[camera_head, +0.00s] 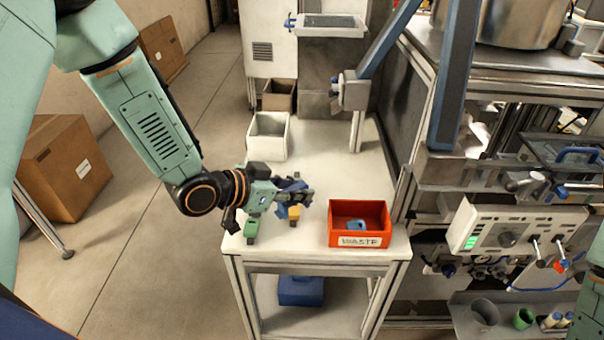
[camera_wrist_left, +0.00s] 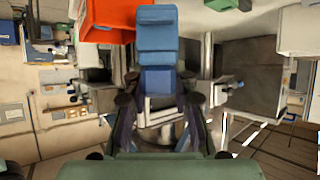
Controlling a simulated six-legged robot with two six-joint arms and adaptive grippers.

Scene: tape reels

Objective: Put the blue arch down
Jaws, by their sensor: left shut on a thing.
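My left gripper (camera_head: 300,194) is over the near end of the white table, just left of the red bin. It is shut on the blue arch (camera_head: 283,211), which is partly hidden by the fingers. In the left wrist view the blue arch (camera_wrist_left: 157,45) stands out between the fingertips (camera_wrist_left: 158,103), with the red bin (camera_wrist_left: 112,20) behind it. Whether the arch touches the table is unclear. My right gripper is not in view.
The red bin (camera_head: 343,239), labelled WASTE, holds a light-blue piece (camera_head: 355,225). A yellow piece (camera_head: 294,214) and a green piece (camera_head: 251,228) are by the gripper. A white box (camera_head: 267,146) stands farther back. The table's middle is clear.

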